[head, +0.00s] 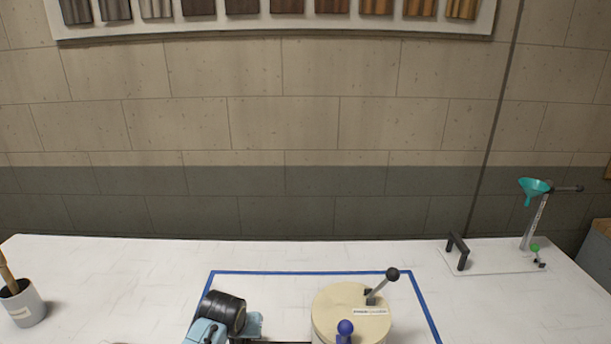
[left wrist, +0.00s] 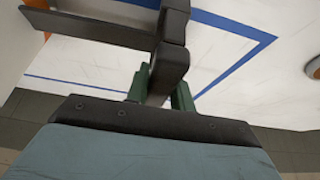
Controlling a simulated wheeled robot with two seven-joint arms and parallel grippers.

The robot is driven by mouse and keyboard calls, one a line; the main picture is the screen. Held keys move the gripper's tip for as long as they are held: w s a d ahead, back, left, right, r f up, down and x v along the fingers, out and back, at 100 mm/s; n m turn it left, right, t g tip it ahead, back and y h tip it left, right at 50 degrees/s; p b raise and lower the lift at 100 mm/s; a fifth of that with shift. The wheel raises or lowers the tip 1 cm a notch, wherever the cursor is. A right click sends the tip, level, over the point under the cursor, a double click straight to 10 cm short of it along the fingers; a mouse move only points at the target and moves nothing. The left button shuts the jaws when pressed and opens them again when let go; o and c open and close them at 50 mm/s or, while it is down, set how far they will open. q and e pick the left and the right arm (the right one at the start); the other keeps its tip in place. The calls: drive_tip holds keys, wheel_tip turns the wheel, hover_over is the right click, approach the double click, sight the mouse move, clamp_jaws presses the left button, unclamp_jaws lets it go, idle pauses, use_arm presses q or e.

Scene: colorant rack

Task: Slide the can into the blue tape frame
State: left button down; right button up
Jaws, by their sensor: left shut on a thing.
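The can (head: 345,312) has a round cream lid with a ball-ended lever and a blue knob. It stands at the bottom centre of the head view, its lower part cut off. The blue tape frame (head: 310,272) shows around it on the white table; its front side is out of view, and I cannot tell where the can's base lies against the tape. My left gripper (head: 252,326) is at the can's left. In the left wrist view its green fingers (left wrist: 162,90) are shut on a dark bar handle (left wrist: 172,58), apparently the can's. Blue tape (left wrist: 225,25) also shows there. My right gripper is not in view.
A grey cup (head: 24,305) with a wooden-handled tool stands at the far left. A clear plate with a black handle (head: 458,250) and a stand with a teal funnel (head: 534,188) are at the back right. Table between is clear, with a wall behind.

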use_arm(q)
drive_tip(key=w+b, duration=0.4)
drive_tip(key=w, duration=0.2)
drive_tip(key=shift+w+b, duration=0.15)
drive_tip(key=shift+b, duration=0.15)
idle(0.4)
drive_tip(key=w+b, duration=0.8)
drive_tip(key=b, duration=0.4)
idle(1.4)
